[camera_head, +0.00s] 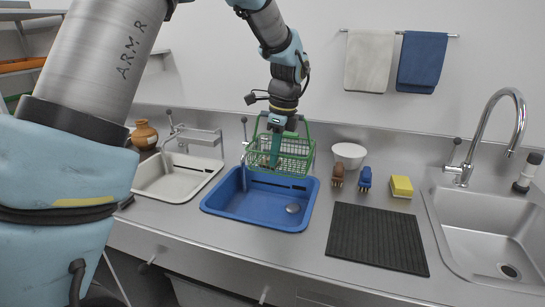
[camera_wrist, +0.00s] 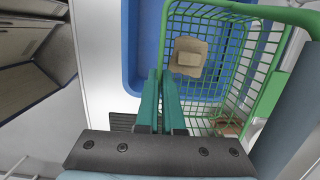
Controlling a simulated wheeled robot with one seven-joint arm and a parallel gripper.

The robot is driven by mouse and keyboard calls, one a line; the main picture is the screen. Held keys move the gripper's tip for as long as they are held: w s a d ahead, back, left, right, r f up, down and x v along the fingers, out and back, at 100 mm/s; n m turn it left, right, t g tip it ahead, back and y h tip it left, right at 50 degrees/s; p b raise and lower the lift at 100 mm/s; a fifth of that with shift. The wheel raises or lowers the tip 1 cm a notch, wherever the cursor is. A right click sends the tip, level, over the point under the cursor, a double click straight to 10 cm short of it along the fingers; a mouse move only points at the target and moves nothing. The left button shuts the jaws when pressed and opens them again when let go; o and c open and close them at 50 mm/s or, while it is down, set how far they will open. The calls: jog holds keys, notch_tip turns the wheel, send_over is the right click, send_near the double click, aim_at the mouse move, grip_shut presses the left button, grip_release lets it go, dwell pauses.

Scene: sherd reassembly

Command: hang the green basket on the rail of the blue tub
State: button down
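The green basket (camera_head: 296,160) is a wire basket with a raised green handle. In the head view it appears over the back part of the blue tub (camera_head: 221,203). My gripper (camera_head: 275,158) points down at the basket. In the wrist view, the teal fingers (camera_wrist: 160,78) are close together at the basket's left rim and appear shut on it. The basket (camera_wrist: 205,92) extends to their right, with a beige sherd (camera_wrist: 190,57) and a brown piece (camera_wrist: 229,127) inside. The blue tub also shows in the wrist view (camera_wrist: 131,50). I cannot make out its rail behind the basket.
A white tub (camera_head: 150,187) with a rack (camera_head: 200,136) stands left. A brown jar (camera_head: 144,135) is behind it. Right are a white bowl (camera_head: 349,154), brown and blue brushes (camera_head: 365,178), a yellow sponge (camera_head: 401,187), a black mat (camera_head: 376,238) and a steel sink (camera_head: 485,235).

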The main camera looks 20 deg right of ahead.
jog(key=shift+w+d+f, duration=0.2)
jog(key=shift+w+d, duration=0.55)
jog(key=shift+w, duration=0.05)
jog(key=shift+w+d+f, duration=0.2)
jog(key=shift+w+d, duration=0.55)
jog(key=shift+f, duration=1.35)
jog(key=c, duration=1)
grip_release()
jog(key=shift+o, duration=0.2)
